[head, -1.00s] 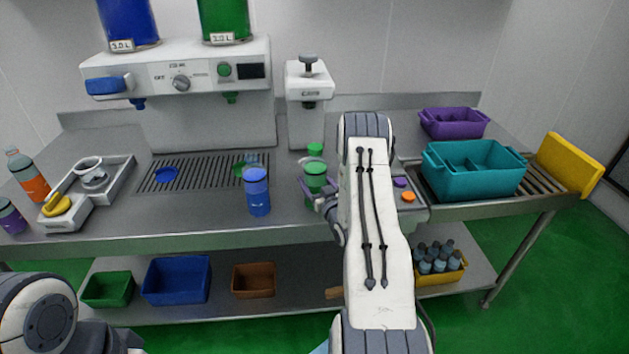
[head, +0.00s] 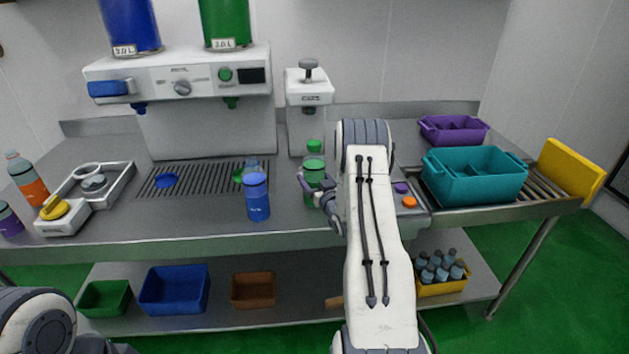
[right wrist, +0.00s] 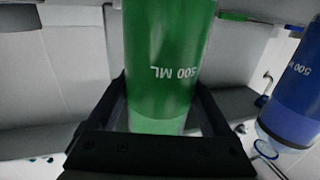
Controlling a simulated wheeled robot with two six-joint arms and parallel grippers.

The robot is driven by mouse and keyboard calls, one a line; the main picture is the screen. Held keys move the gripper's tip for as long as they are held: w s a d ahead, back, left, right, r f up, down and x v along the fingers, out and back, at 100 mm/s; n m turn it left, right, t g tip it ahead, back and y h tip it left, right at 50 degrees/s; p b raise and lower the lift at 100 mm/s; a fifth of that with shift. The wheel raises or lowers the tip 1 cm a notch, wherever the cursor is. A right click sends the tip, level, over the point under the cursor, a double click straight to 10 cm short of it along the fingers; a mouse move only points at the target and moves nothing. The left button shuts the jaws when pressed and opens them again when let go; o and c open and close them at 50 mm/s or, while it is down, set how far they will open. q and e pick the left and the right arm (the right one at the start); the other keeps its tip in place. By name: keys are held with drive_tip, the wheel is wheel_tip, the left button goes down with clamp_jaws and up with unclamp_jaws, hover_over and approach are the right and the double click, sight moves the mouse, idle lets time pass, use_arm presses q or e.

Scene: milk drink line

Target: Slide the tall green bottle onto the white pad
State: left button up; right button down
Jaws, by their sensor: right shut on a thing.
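The tall green bottle (head: 314,172) stands on the steel counter, in front of the small white press. In the right wrist view the green bottle (right wrist: 168,60) has "500 ML" printed on it, shown upside down, with a paler green end. My right gripper (head: 318,190) is shut on the bottle, its dark fingers on either side. A smaller green top (head: 314,146) shows just above it in the head view; I cannot tell whether it belongs to the same bottle. I cannot make out the white pad. My left gripper is not in view.
A blue bottle (head: 257,197) stands to the left, also visible in the right wrist view (right wrist: 292,95). The white press (head: 308,88) rises behind. A slotted drain (head: 205,178) lies left. Purple and orange buttons (head: 409,202) and a teal crate (head: 472,185) are right.

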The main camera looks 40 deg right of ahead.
drive_tip(key=shift+w+d+r+t, duration=0.3)
drive_tip(key=shift+w+r, duration=0.15)
drive_tip(key=shift+w, duration=0.15)
drive_tip(key=shift+w+f+b, duration=0.1)
drive_tip(key=shift+w+b, duration=0.1)
drive_tip(key=shift+b, duration=0.1)
drive_tip(key=shift+w+d+b, duration=0.15)
drive_tip(key=shift+w+b, duration=0.15)
drive_tip(key=shift+b, duration=0.1)
drive_tip(key=w, duration=0.1)
drive_tip(key=w+d+f+b, duration=0.1)
drive_tip(key=shift+w+d+f, duration=0.15)
drive_tip(key=shift+w+d, duration=0.15)
drive_tip(key=shift+w, duration=0.05)
drive_tip(key=shift+w+d+b, duration=0.2)
drive_tip(key=shift+w+b, duration=0.05)
drive_tip(key=shift+b, duration=0.25)
drive_tip(key=shift+w+d, duration=0.35)
drive_tip(key=shift+w, duration=0.05)
drive_tip(key=shift+w+d+r+b, duration=0.25)
drive_tip(key=shift+w+b, duration=0.05)
